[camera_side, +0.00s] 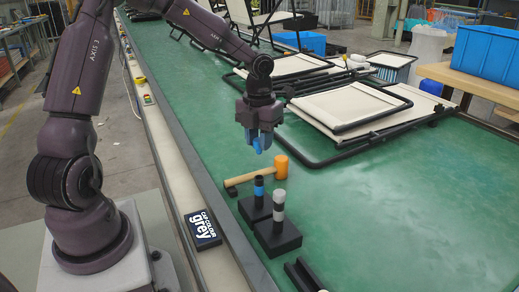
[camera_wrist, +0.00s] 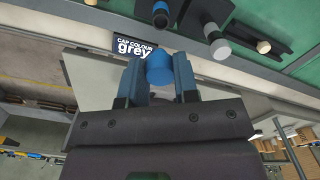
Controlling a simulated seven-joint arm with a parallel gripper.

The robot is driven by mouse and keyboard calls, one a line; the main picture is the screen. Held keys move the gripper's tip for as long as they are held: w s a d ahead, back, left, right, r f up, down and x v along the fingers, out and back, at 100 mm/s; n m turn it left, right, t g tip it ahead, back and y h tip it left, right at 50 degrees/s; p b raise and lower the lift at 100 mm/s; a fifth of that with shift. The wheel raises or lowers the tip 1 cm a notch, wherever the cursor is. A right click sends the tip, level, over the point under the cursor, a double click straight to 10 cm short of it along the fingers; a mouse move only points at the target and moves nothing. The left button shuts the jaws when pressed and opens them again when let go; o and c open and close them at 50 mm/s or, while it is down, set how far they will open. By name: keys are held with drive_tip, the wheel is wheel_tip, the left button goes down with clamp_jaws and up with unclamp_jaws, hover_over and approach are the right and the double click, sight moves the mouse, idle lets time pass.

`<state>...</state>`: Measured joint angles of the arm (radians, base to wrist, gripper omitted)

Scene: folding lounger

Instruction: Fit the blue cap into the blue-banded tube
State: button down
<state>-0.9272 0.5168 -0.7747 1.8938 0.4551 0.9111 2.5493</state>
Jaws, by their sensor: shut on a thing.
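My gripper (camera_side: 261,148) is shut on the blue cap (camera_wrist: 160,70), which sits between its two blue fingers. In the side view the fingers largely hide the cap. The gripper hangs above the table, and the blue-banded tube (camera_side: 258,182) stands upright on a black base below it, apart from the cap. In the wrist view the blue-topped tube (camera_wrist: 160,9) shows at the top edge, beyond the cap. I cannot tell the exact alignment of cap and tube.
A grey-banded tube (camera_side: 279,205) stands on its own black base beside the blue-banded one. A mallet (camera_side: 258,173) lies behind them. A black holder (camera_side: 303,275) is at the front edge. A sign (camera_side: 203,228) reads "CAP COLOUR grey". Lounger frames (camera_side: 350,110) lie farther back.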

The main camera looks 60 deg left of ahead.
sight(259, 153)
drive_tip(key=shift+f, duration=2.9)
drive_tip(key=shift+f, duration=1.05)
drive_tip(key=c, duration=0.8)
unclamp_jaws()
wheel_tip(259, 153, up, 13)
drive_tip(key=shift+f, duration=0.1)
